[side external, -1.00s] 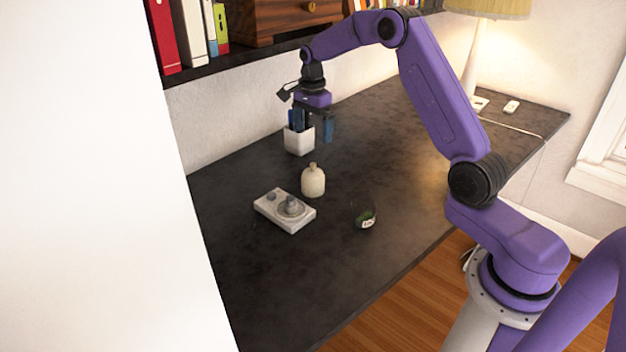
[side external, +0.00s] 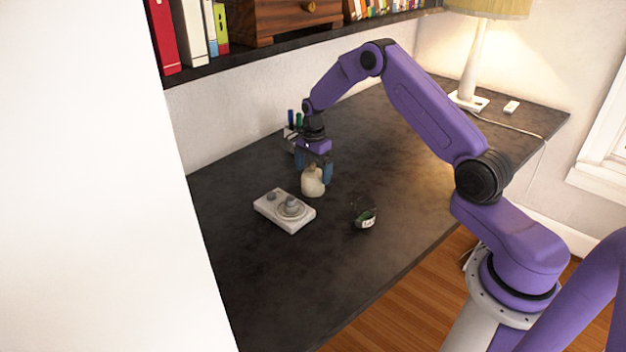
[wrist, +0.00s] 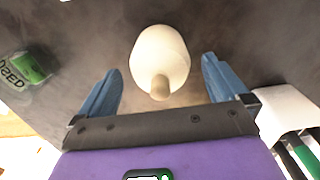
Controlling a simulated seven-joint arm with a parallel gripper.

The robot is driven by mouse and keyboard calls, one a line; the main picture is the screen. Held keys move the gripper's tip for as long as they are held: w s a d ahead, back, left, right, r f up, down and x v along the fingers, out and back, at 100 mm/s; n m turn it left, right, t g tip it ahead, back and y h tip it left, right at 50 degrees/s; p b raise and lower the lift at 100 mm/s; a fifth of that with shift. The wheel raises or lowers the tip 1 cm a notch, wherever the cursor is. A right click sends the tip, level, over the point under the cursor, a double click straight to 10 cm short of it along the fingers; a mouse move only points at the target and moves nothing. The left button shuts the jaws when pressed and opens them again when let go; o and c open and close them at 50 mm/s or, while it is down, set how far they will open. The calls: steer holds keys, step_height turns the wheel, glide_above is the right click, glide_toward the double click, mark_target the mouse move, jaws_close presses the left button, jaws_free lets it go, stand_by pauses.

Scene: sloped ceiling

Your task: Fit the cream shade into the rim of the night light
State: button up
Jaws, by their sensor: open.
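The cream shade (side external: 313,184) stands upright on the dark desk, a rounded body with a small knob on top. The night light (side external: 285,209) is a pale grey flat base with a round rim and a smaller round part, lying left of and nearer than the shade. My gripper (side external: 314,172) is open and low, pointing down just behind the shade. In the wrist view, the shade (wrist: 160,60) lies ahead of the gap between the blue fingertips (wrist: 160,80), its knob reaching into the gap. No finger visibly touches it. The night light is not in the wrist view.
A white pen cup (side external: 291,138) with pens stands behind my gripper near the wall; it shows at the right of the wrist view (wrist: 285,108). A dark, see-through item with a green label (side external: 365,218) sits right of the night light. The desk's right half is mostly clear.

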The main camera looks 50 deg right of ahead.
steer(key=shift+f, duration=1.15)
steer(key=c, duration=0.9)
steer(key=shift+c, duration=0.2)
